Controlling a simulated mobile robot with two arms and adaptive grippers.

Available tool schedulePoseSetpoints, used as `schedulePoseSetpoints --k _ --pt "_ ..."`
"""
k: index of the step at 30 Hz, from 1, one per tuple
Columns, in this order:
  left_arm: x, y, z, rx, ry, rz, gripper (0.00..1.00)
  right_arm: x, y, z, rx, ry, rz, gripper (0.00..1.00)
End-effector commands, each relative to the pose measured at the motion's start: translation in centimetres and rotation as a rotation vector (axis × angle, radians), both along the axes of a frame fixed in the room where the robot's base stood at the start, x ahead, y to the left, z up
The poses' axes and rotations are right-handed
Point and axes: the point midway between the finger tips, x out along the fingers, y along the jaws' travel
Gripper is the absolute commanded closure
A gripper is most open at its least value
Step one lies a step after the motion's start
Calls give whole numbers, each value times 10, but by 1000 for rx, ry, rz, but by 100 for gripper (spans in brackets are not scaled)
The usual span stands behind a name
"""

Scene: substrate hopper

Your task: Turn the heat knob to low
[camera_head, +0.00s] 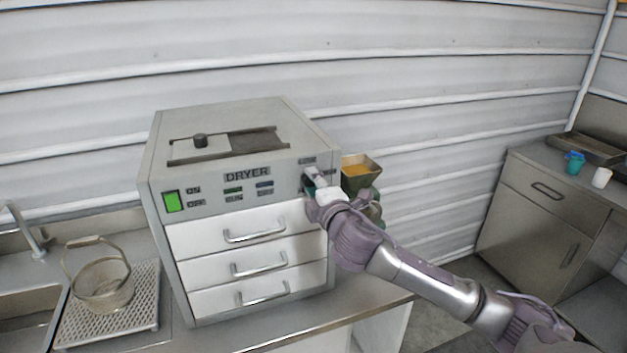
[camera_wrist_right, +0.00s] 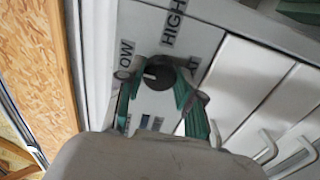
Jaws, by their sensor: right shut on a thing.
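The dryer (camera_head: 240,200) is a grey cabinet on the counter. Its heat knob (camera_wrist_right: 158,72) is round and black with a pale mark, in the right wrist view. The mark appears to point left, on the side of the partly hidden LOW label (camera_wrist_right: 125,55). The HIGH label (camera_wrist_right: 173,22) is above the knob. My right gripper (camera_wrist_right: 158,84) is shut on the knob, a green-padded finger at each side. In the head view the right gripper (camera_head: 313,182) is at the panel's upper right corner and hides the knob. My left gripper is not in view.
Three white drawers with protruding handles (camera_head: 255,234) lie below the panel. A green switch (camera_head: 174,201) is at the panel's left. A hopper with orange material (camera_head: 360,171) is beside the dryer, behind my right arm. A wire basket (camera_head: 103,287) stands left on a perforated tray (camera_head: 70,331).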

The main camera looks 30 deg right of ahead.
Motion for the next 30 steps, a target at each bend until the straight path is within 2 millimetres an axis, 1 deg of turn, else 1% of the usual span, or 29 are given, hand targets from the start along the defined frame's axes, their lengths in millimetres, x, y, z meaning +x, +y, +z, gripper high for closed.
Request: schedulePoseSetpoints --k 1,7,18,19,21,23,24,30 --pt "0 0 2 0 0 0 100 0 -1 2 -15 1 -1 98" --pt "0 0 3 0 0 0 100 0 -1 2 -42 7 -1 98" --pt "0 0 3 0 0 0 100 0 -1 1 -45 8 -1 98" --pt "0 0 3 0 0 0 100 0 -1 1 -45 8 -1 62" --pt "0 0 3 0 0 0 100 0 -1 1 -45 8 -1 50" --pt "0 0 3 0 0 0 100 0 -1 1 -44 8 -1 40" --pt "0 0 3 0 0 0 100 0 -1 1 -44 9 -1 38" --pt "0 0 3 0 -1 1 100 0 0 0 -43 9 0 38"
